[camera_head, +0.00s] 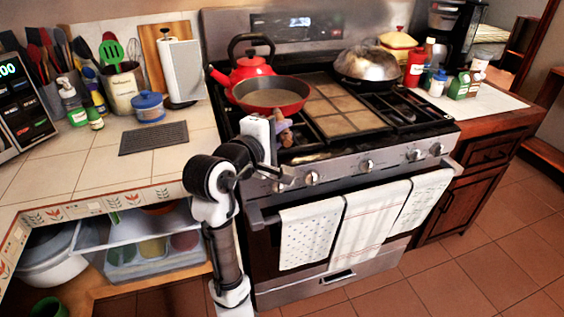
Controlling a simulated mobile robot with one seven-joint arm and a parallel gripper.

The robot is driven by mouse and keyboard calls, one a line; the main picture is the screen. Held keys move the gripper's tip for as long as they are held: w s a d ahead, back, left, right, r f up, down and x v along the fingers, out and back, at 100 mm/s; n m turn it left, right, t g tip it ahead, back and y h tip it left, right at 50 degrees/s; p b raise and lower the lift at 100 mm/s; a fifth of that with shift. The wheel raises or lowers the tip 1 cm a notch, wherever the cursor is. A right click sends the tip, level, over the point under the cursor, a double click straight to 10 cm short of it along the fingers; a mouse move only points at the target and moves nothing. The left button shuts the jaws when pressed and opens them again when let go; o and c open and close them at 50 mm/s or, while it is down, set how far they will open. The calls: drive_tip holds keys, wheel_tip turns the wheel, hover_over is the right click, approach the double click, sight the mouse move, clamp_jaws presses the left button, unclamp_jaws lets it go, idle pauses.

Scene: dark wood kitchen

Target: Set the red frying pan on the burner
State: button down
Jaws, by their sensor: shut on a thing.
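The red frying pan (271,109), with a dark interior, is over the left side of the stove (360,165), in front of the red kettle (250,66). It looks about level. I cannot tell whether its base touches the grate or hangs just above it. My gripper (278,124) is at the pan's near side, where the handle would be, and is shut on the pan. My wrist hides most of the handle and the front left burner. The pan hides the burner beneath it.
The kettle stands close behind the pan. A griddle plate (335,112) fills the stove's middle. A covered metal pan (367,67) sits at the back right. Patterned towels (365,225) hang from the oven handle. A blue pot (149,107) is on the left counter.

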wheel_tip(320, 180, down, 8)
idle(0.5)
drive_tip(key=c, duration=1.4)
unclamp_jaws()
drive_tip(key=shift+f, duration=0.2)
drive_tip(key=b+v, duration=0.1)
drive_tip(key=v, duration=1.1)
drive_tip(key=shift+r+b, duration=0.2)
drive_tip(key=shift+b, duration=0.1)
drive_tip(key=shift+a, duration=0.1)
